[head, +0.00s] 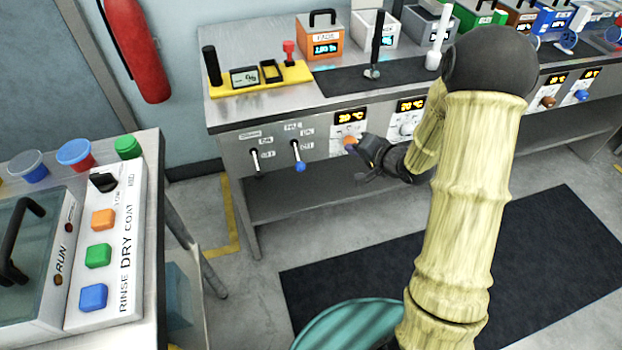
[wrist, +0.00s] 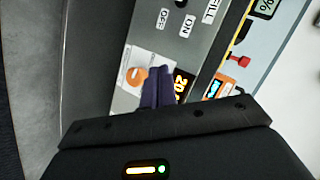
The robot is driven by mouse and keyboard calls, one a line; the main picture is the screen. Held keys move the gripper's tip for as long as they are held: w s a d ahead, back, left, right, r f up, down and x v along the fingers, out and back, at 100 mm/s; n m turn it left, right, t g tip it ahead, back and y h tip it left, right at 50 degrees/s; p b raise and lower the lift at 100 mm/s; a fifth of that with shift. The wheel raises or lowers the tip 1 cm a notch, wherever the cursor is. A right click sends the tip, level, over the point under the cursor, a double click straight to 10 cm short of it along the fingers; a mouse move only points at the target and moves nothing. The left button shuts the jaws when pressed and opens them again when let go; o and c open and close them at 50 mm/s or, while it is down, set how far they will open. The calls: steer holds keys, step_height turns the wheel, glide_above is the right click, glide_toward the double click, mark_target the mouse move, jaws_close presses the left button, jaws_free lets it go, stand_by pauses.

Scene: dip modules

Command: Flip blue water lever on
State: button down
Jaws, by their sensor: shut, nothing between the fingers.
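The blue-tipped lever (head: 299,163) is on the grey front panel of the bench, under a small label plate, with its blue tip pointing down. Small ON and OFF markings sit beside it. My gripper (head: 360,149) is shut and empty, to the right of this lever and apart from it, close to an orange knob (head: 349,143) below a lit display. In the wrist view my closed dark fingers (wrist: 157,87) are over the panel beside the orange knob (wrist: 135,76). I cannot tell if they touch it. The blue tip is not clearly visible there.
A black lever (head: 257,168) hangs left of the blue-tipped one. A yellow tray (head: 250,85) with small items and an orange box (head: 320,38) stand on the bench. A console (head: 115,235) with coloured buttons is at left. Floor before the levers is clear.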

mark_target(298, 158)
steer(key=s+a+f+m+y+b, duration=0.1)
steer(key=a+f+m+y+b, duration=0.1)
steer(key=f+y+b, duration=0.3)
step_height(298, 158, down, 3)
steer(key=shift+s+a+r+m+g+y, duration=0.1)
steer(key=shift+s+a+m+g+y, duration=0.15)
steer(key=shift+a+y, duration=0.3)
steer(key=shift+w, duration=0.1)
steer(key=b+x, duration=0.2)
steer(key=x, duration=0.8)
steer(key=shift+f, duration=0.2)
steer(key=shift+d+r+p, duration=0.15)
steer(key=shift+p, duration=0.2)
